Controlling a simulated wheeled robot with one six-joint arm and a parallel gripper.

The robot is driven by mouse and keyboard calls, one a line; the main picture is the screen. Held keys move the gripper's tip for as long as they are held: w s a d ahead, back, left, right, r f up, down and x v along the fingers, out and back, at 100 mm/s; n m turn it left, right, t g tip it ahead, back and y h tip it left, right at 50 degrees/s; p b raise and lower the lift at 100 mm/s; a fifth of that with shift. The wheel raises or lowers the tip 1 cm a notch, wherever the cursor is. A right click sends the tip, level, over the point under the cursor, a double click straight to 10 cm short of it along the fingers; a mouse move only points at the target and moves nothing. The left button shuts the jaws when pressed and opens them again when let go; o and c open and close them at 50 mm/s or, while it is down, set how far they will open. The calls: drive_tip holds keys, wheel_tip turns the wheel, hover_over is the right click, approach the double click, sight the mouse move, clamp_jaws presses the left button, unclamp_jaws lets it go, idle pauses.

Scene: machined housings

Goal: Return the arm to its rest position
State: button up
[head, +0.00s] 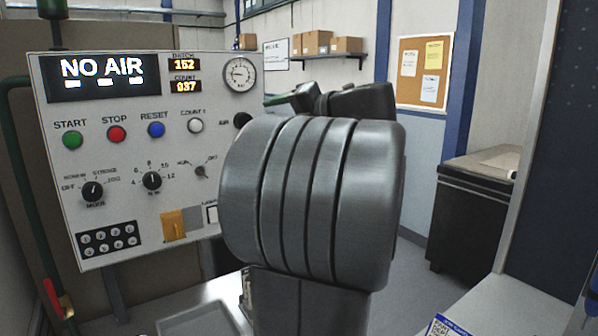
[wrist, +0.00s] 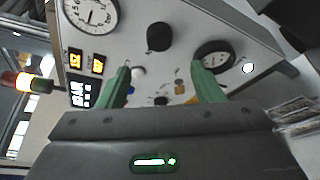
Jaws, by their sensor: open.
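My gripper (wrist: 163,76) shows in the wrist view with its two green fingers apart and nothing between them. It faces the control panel (wrist: 190,25), whose buttons and knobs show between and beyond the fingers. Whether the fingertips touch the panel cannot be told. In the head view my thick grey arm fills the middle. Only a bit of dark wrist and one green finger show behind it, in front of the right edge of the panel (head: 135,180).
The panel display (head: 103,77) reads NO AIR, and a gauge (head: 239,74) sits at its upper right. A grey tray (head: 205,318) lies on the bench below. A dark cabinet (head: 468,220) stands at the right. Open floor shows between the arm and the cabinet.

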drive_tip(key=p+x, duration=0.1)
drive_tip(key=x, duration=0.9)
drive_tip(key=shift+w+a, duration=0.15)
drive_tip(key=shift+w, duration=0.1)
drive_tip(key=b+v, duration=0.2)
drive_tip(key=v, duration=1.2)
drive_tip(key=w+a+f+m+t+y+b, duration=0.1)
drive_tip(key=w+a+m+t, duration=0.2)
drive_tip(key=m, duration=0.6)
drive_tip(key=w+a+f+m+t+y+b, duration=0.1)
drive_tip(key=w+a+f+m+t+b, duration=0.1)
drive_tip(key=a+m, duration=0.6)
drive_tip(key=w+m+t, duration=0.1)
drive_tip(key=w+m, duration=0.1)
drive_tip(key=shift+w+f+y, duration=0.2)
drive_tip(key=shift+w+y, duration=0.2)
drive_tip(key=shift+a, duration=0.15)
